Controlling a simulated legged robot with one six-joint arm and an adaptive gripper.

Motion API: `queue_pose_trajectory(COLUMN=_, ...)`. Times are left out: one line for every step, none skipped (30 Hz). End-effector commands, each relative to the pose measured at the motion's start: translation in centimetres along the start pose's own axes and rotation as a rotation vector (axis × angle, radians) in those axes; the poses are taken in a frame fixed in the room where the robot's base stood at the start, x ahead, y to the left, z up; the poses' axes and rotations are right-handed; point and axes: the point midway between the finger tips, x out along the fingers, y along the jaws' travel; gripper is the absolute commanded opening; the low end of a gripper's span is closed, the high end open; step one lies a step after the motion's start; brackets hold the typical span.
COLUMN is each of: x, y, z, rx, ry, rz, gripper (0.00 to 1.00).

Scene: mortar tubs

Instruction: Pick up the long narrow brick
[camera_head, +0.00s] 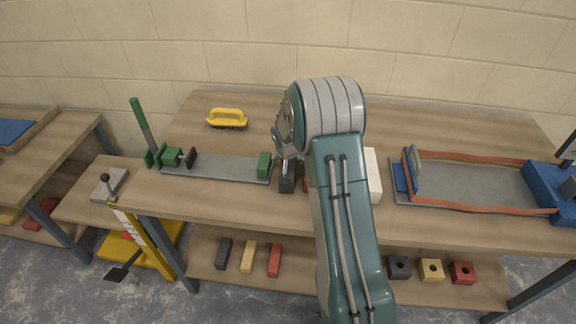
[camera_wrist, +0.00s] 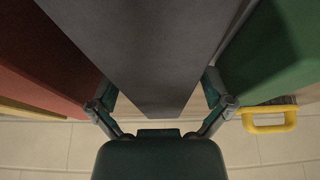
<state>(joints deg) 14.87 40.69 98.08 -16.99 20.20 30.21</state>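A long dark grey brick (camera_wrist: 150,55) fills the middle of the wrist view, between the two fingers of my gripper (camera_wrist: 160,92). In the head view the dark grey brick (camera_head: 287,185) stands out at the front of the bench below my gripper (camera_head: 287,160), beside the green end block of a clamp. My fingers are spread along both sides of the brick. Whether they press on it or leave a small gap cannot be told. My arm hides part of this area in the head view.
A red brick (camera_wrist: 45,60) lies close on the left in the wrist view, and a green block (camera_wrist: 275,50) close on the right. A yellow-handled brush (camera_head: 228,118) lies behind. A white block (camera_head: 373,175) stands right of my arm. More bricks (camera_head: 248,257) lie on the lower shelf.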

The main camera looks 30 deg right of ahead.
Motion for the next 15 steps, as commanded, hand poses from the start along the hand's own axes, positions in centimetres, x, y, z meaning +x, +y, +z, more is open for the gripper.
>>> queue_pose_trajectory(x=-0.01, y=0.00, z=0.01, rx=0.000, ry=0.000, rz=0.000, gripper=0.82)
queue_pose_trajectory(x=-0.01, y=0.00, z=0.01, rx=0.000, ry=0.000, rz=0.000, gripper=0.69)
queue_pose_trajectory(x=-0.01, y=0.00, z=0.01, rx=0.000, ry=0.000, rz=0.000, gripper=0.51)
queue_pose_trajectory(x=-0.01, y=0.00, z=0.01, rx=0.000, ry=0.000, rz=0.000, gripper=0.38)
queue_pose_trajectory(x=-0.02, y=-0.01, z=0.01, rx=0.000, ry=0.000, rz=0.000, gripper=0.24)
queue_pose_trajectory(x=0.00, y=-0.01, z=0.01, rx=0.000, ry=-0.001, rz=0.000, gripper=0.06)
queue_pose_trajectory(x=0.01, y=-0.01, z=0.02, rx=0.000, ry=-0.001, rz=0.000, gripper=0.02)
queue_pose_trajectory(x=0.02, y=-0.02, z=0.03, rx=0.000, ry=-0.001, rz=0.000, gripper=0.02)
queue_pose_trajectory(x=0.03, y=-0.02, z=0.03, rx=0.000, ry=-0.001, rz=0.000, gripper=0.02)
queue_pose_trajectory(x=-0.07, y=-0.05, z=-0.13, rx=0.000, ry=0.002, rz=-0.001, gripper=0.02)
queue_pose_trajectory(x=-0.07, y=-0.06, z=-0.12, rx=0.000, ry=0.002, rz=-0.001, gripper=0.02)
queue_pose_trajectory(x=-0.05, y=-0.06, z=-0.11, rx=0.000, ry=0.002, rz=-0.001, gripper=0.02)
queue_pose_trajectory(x=-0.04, y=-0.06, z=-0.10, rx=0.000, ry=0.002, rz=-0.001, gripper=0.02)
queue_pose_trajectory(x=-0.04, y=-0.06, z=-0.09, rx=0.000, ry=0.001, rz=-0.001, gripper=0.02)
queue_pose_trajectory(x=-0.04, y=-0.05, z=-0.08, rx=0.000, ry=0.001, rz=0.000, gripper=0.02)
